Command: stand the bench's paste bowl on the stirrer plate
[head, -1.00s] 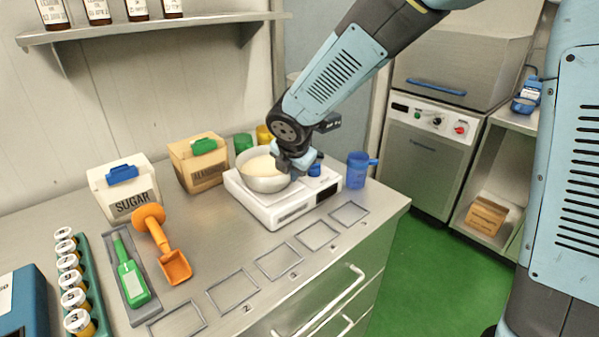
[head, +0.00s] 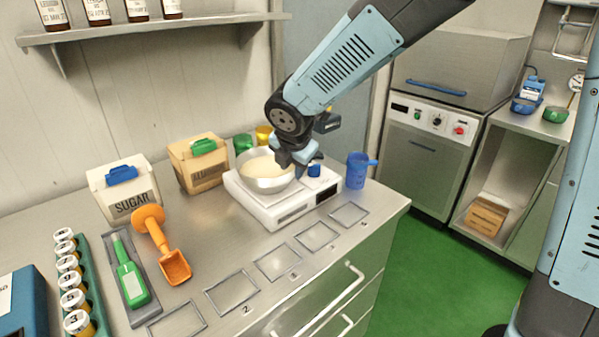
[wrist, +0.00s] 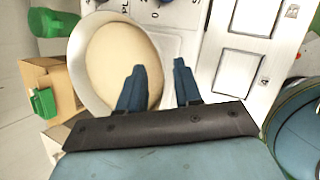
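My gripper (head: 299,168) is at the bowl's right rim in the head view. In the wrist view the gripper (wrist: 158,68) has its fingers apart, one over the bowl and one outside its rim; I see no grip on the rim.
A blue jug (head: 357,170) stands right of the plate. Green (head: 243,143) and yellow (head: 264,135) cups stand behind. Marked squares (head: 277,262) along the front are empty.

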